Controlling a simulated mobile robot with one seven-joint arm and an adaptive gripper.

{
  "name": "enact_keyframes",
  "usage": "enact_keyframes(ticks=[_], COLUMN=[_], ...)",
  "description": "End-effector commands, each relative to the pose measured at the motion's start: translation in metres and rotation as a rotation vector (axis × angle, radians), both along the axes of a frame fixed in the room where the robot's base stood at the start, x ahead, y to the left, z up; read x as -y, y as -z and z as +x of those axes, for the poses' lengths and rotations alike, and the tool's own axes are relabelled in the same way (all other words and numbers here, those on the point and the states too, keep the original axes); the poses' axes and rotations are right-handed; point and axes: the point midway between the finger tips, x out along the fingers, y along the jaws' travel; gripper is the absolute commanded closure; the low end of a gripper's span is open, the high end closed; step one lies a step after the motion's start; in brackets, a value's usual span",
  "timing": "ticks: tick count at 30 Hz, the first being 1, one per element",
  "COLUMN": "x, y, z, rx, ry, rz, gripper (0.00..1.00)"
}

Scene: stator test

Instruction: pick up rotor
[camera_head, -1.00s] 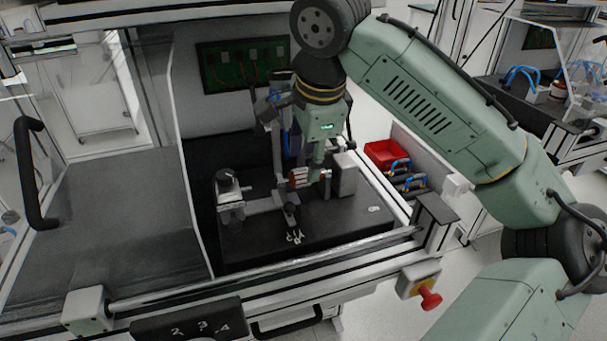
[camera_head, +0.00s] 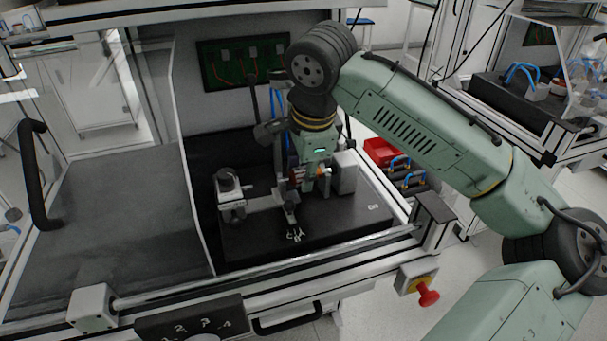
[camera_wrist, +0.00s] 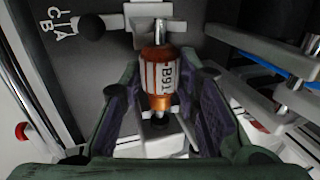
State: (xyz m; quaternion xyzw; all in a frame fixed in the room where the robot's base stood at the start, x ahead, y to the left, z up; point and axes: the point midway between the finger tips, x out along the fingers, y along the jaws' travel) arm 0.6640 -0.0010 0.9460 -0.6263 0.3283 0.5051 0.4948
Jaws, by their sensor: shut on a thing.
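The rotor (camera_wrist: 160,78) is a copper-and-white cylinder with a metal shaft and the marking B91. In the wrist view it lies between the two fingers of my gripper (camera_wrist: 163,108), in the test fixture (camera_wrist: 152,146). In the head view my gripper (camera_head: 309,190) is low over the fixture, its fingers around the rotor (camera_head: 296,174), which is small and partly hidden there. My gripper is shut on the rotor. The fingers cover part of its sides.
The fixture stands on a black base plate (camera_head: 340,222) inside the station. A grey block (camera_head: 345,173) stands just right of my gripper, and a clamp unit (camera_head: 230,195) stands to the left. A side panel and front rail (camera_head: 300,270) border the space. A red bin (camera_head: 381,151) is outside at right.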

Motion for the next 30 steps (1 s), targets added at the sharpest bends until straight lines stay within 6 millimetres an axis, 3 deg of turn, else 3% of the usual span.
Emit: enact_keyframes(ticks=[7,20,29,30], x=[0.0,0.0,-0.001,-0.001], y=[0.0,-0.003,-0.035,-0.035], z=[0.0,0.0,0.001,-0.007], rx=[-0.001,0.0,0.004,0.003], ry=[-0.001,-0.001,-0.002,-0.003], rz=[-0.001,-0.001,0.002,0.001], gripper=[1.0,1.0,1.0,1.0])
